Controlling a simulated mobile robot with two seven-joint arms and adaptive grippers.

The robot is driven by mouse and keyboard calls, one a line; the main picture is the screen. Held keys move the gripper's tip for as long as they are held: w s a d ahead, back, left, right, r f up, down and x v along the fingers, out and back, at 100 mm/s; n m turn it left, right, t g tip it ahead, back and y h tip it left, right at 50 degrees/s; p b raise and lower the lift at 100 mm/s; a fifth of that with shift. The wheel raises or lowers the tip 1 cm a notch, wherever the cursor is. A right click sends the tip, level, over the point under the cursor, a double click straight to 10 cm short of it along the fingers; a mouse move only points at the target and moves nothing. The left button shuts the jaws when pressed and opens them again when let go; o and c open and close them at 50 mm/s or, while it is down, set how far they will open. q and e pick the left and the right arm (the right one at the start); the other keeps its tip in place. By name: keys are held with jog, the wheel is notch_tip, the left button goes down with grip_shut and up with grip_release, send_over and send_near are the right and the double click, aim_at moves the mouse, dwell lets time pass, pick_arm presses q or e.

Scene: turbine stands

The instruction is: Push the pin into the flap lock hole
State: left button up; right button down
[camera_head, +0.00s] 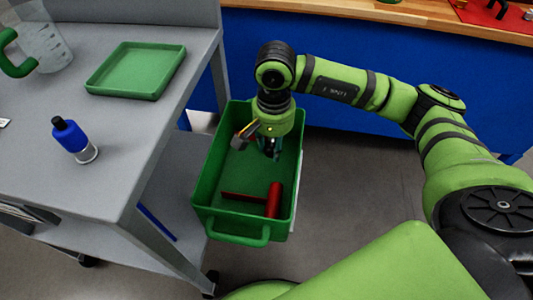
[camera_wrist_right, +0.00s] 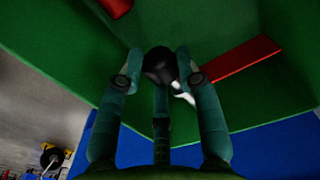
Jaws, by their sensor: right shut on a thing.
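My right gripper (camera_head: 269,150) points down inside the green bin (camera_head: 237,228). In the right wrist view its three teal fingers (camera_wrist_right: 158,82) are closed around a dark rounded thing (camera_wrist_right: 159,63). A small white bit shows beside that thing. I cannot tell whether it is the pin; its lower part is hidden. A red upright piece (camera_head: 274,200) and a flat red bar (camera_head: 242,197) are in the bin, below the gripper and apart from it. The bar also shows in the right wrist view (camera_wrist_right: 235,57). I see no flap lock hole. My left gripper is not in view.
A grey table (camera_head: 125,165) stands left of the bin. A blue bench with a wooden top (camera_head: 330,10) runs behind. Floor is free right of the bin.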

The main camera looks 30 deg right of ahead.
jog(key=shift+r+p, duration=0.6)
jog(key=shift+r, duration=0.6)
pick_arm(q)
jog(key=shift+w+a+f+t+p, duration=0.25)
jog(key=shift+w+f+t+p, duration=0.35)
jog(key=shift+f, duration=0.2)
pick_arm(e)
jog(key=shift+r, duration=1.25)
